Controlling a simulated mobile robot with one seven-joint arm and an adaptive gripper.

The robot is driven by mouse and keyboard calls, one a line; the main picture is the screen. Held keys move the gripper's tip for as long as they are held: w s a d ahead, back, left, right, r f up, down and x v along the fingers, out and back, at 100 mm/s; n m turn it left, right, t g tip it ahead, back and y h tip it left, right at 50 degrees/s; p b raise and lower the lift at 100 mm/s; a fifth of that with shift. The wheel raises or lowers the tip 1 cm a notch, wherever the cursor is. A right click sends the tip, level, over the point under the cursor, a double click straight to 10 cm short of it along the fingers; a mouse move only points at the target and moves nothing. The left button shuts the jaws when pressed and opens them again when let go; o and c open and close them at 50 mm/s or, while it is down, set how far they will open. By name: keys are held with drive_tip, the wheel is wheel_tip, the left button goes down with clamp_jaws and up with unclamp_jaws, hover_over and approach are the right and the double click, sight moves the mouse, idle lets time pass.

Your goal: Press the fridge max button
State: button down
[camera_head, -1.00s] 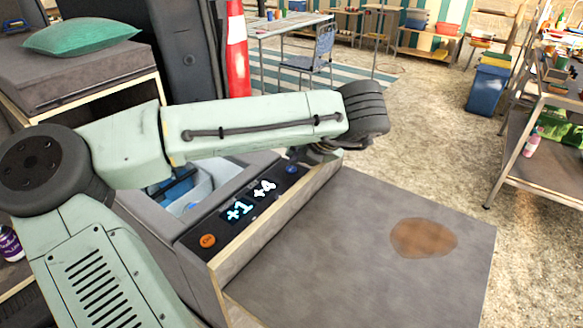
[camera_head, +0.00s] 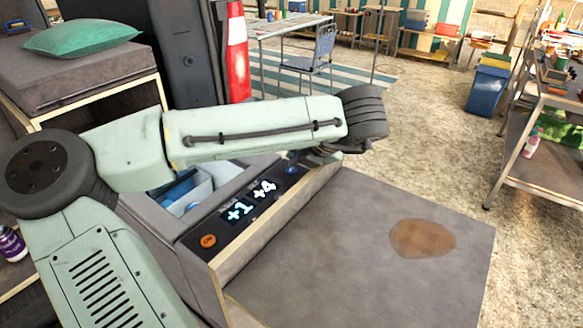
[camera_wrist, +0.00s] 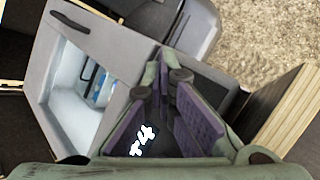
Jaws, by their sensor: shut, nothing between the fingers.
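The fridge (camera_head: 180,240) is a grey chest with a dark control strip (camera_head: 225,226) along its edge. The strip carries an orange button (camera_head: 208,241) at the near end, lit "+1" and "+4" displays (camera_head: 264,188), and a blue button (camera_head: 291,169) at the far end. I cannot read which button is marked max. My gripper (camera_wrist: 163,76) is shut and empty over the strip, beside the "+4" display (camera_wrist: 144,140) in the wrist view. The blue button is not visible there. In the head view my arm mostly hides the gripper, close to the blue button; contact cannot be told.
The fridge's open compartment (camera_wrist: 72,98) holds blue-and-clear items. A wooden panel edge (camera_wrist: 280,110) runs beside the strip. A grey board with a brown stain (camera_head: 350,260) lies to the right. A green cushion (camera_head: 82,38) rests on a box at the back left.

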sight(295, 170)
drive_tip(key=shift+s+f, duration=0.2)
drive_tip(key=shift+f, duration=0.35)
drive_tip(key=shift+s+f, duration=0.15)
drive_tip(key=shift+f, duration=0.4)
idle(0.6)
drive_tip(key=shift+s, duration=0.1)
drive_tip(key=r+p, duration=0.2)
drive_tip(key=p, duration=0.1)
drive_tip(key=shift+w+r, duration=0.2)
drive_tip(key=shift+w, duration=0.05)
wheel_tip(295, 170, up, 2)
drive_tip(key=shift+a+p, duration=0.1)
drive_tip(key=shift+p, duration=0.8)
drive_tip(key=shift+w+r, duration=0.1)
drive_tip(key=shift+r, duration=0.9)
